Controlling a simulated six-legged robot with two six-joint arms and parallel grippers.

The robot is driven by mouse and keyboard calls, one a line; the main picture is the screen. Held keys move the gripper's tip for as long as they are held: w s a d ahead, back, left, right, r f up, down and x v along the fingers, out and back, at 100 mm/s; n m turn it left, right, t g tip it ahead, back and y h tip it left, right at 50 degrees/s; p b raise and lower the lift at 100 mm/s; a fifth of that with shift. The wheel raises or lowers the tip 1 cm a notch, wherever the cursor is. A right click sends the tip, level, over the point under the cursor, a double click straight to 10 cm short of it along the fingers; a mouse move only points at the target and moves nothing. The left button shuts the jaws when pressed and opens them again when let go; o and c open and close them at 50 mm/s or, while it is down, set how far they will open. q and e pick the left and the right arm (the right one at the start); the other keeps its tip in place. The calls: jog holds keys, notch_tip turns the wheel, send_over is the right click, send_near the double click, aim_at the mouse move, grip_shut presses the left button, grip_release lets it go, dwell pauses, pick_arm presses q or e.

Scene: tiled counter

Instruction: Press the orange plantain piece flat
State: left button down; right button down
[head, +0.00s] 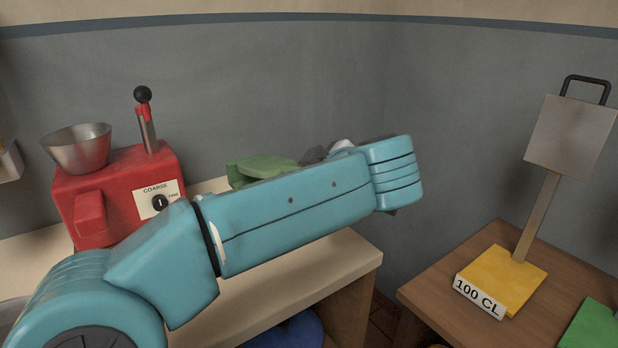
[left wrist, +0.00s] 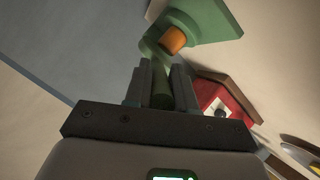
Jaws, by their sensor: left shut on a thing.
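In the left wrist view, my left gripper (left wrist: 162,78) is shut on a green handle (left wrist: 161,98). Just beyond the fingers is a green press (left wrist: 215,22), with the orange plantain piece (left wrist: 173,40) against it. I cannot tell from this angle how closely the press parts meet around the piece. In the head view, part of the green press (head: 262,168) shows behind my left arm, which hides the rest, the plantain and the fingers. My right gripper is in neither view.
A red machine (head: 122,185) with a metal bowl (head: 78,148), a black-knobbed lever and a dial stands at the left on the pale counter (head: 300,285). At the right, a wooden table (head: 445,300) holds a yellow base (head: 505,278) labelled 100 CL, with a post and metal plate.

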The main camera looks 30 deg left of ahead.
pick_arm(q)
jog(key=shift+d, duration=0.1)
jog(key=c, duration=1)
grip_release()
jog(key=shift+o, duration=0.2)
jog(key=p+v, duration=0.3)
jog(key=v, duration=1.3)
jog(key=shift+s+d, duration=0.1)
